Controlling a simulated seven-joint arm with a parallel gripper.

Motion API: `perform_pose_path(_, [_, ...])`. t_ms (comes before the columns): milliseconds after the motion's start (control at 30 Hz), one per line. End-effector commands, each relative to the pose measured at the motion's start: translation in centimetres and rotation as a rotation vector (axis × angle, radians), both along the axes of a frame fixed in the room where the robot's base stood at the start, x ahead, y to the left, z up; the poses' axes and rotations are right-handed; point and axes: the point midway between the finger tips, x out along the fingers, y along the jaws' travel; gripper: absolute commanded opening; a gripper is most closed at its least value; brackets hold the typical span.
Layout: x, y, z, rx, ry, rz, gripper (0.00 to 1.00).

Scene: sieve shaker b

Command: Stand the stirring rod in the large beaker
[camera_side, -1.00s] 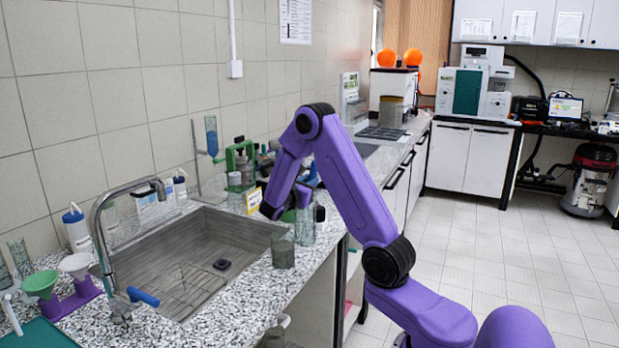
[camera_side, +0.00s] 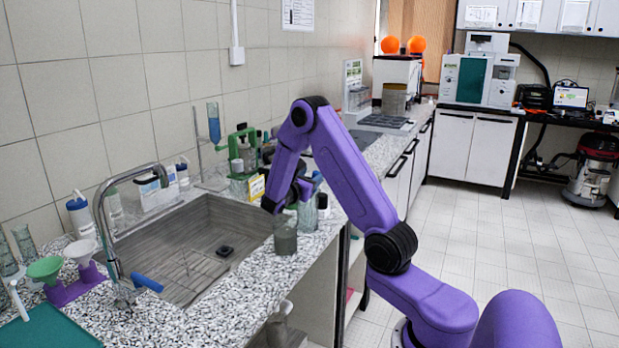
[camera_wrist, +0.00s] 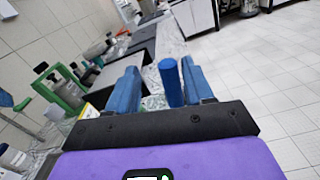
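My gripper (camera_wrist: 160,88) is above the bench on the right of the sink. Its two blue fingers are apart. A blue cylinder (camera_wrist: 170,82) shows between them, close to the right finger, with a gap to the left one. I cannot tell whether it is the stirring rod or whether it is touched. In the side view my wrist partly hides the fingers. A clear glass beaker (camera_side: 285,236) stands upright on the bench just below my wrist, with another glass vessel (camera_side: 308,216) close behind it. I cannot tell which is the large beaker. No rod is clearly visible.
The sink (camera_side: 190,235) with a curved tap (camera_side: 104,225) lies left of the beakers. A green stand (camera_side: 240,150) and bottles stand behind the gripper. Green and white funnels (camera_side: 45,268) on a purple holder stand front left. The floor is open on the right.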

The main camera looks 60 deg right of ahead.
Motion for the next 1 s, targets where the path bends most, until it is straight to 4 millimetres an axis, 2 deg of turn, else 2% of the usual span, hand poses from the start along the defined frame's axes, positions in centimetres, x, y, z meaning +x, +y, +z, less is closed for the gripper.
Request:
perform_pose_path(233, [0.0, 0.1, 0.0, 0.001, 0.0, 0.001, 0.52])
perform_pose_path(367, [0.1, 1.1, 0.0, 0.001, 0.001, 0.002, 0.52])
perform_pose_path(467, [0.1, 2.6, 0.0, 0.0, 0.001, 0.003, 0.52])
perform_pose_path(1000, [0.1, 13.8, 0.0, 0.0, 0.0, 0.004, 0.52])
